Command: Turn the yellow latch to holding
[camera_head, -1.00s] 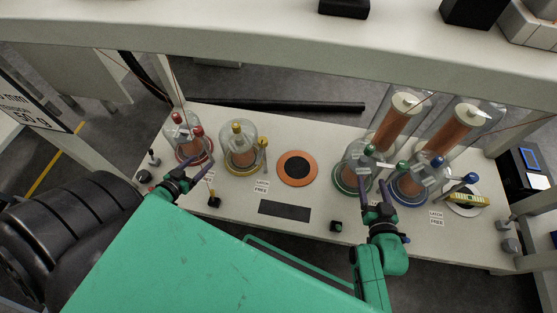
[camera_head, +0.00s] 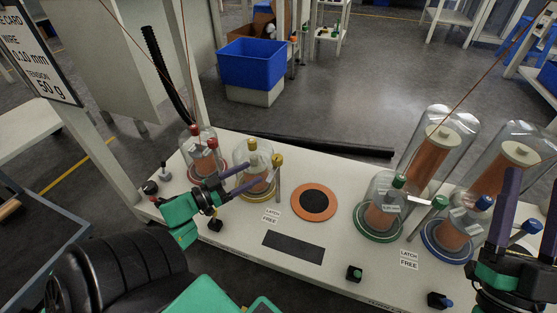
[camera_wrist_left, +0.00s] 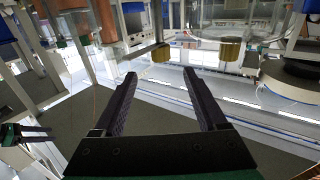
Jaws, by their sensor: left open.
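The yellow latch (camera_head: 278,160) is a yellow knob on an upright post, beside a small glass bell jar with a yellow top knob (camera_head: 252,145). A card in front reads LATCH FREE (camera_head: 271,215). My left gripper (camera_head: 250,172) is open and empty, its purple fingers pointing at the yellow jar from the left, close to it in the picture. In the left wrist view, two yellow cylinders (camera_wrist_left: 160,53) (camera_wrist_left: 231,49) stand beyond the open fingers (camera_wrist_left: 158,76); I cannot tell which is the latch. My right gripper (camera_head: 530,190) is raised at the right edge, fingers apart.
A red-knobbed jar (camera_head: 204,160) stands left of the yellow one, behind my left gripper. An orange ring with a black centre (camera_head: 315,201) lies to the right. Green (camera_head: 384,205) and blue (camera_head: 452,236) jars stand further right. A dark pad (camera_head: 293,248) lies in front.

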